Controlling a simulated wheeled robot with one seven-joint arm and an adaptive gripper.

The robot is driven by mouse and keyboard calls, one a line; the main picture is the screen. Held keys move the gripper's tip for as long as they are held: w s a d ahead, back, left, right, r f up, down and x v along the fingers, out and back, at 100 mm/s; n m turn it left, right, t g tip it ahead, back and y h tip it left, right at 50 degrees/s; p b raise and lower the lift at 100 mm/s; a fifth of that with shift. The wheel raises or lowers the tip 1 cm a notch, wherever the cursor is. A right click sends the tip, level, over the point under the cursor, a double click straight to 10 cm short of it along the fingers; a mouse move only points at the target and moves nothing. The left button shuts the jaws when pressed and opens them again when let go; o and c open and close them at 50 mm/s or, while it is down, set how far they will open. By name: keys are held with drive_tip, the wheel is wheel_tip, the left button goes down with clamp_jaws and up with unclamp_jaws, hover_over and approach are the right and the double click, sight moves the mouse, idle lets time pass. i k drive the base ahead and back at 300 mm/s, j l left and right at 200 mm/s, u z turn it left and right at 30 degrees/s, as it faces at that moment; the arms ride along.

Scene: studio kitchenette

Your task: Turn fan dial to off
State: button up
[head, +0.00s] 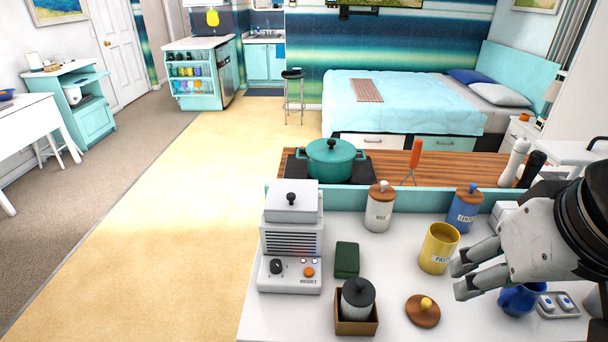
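A white vented box (291,238) stands at the left of the white counter, with a grey top and a black knob on it. Its front panel has a black dial (277,267) at the left and an orange button (308,271) marked RESET at the right. The dial's markings are too small to read. My gripper (462,279) is at the right over the counter, beside the yellow canister and far from the dial. Its two fingers point left with a gap between them, and nothing shows in it.
A dark green block (346,260) and a wooden holder (356,325) with a black-lidded jar stand right of the box. A wooden lid (423,311), yellow canister (438,248), white canister (380,207), blue canister (464,206) and blue mug (521,299) are nearer my gripper.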

sight(276, 266)
drive_tip(key=k+j+u, duration=0.1)
drive_tip(key=u, duration=0.55)
drive_tip(key=i+j, duration=0.1)
drive_tip(key=i+l+u, duration=0.1)
drive_tip(key=i+l, duration=0.1)
drive_tip(key=l, duration=0.1)
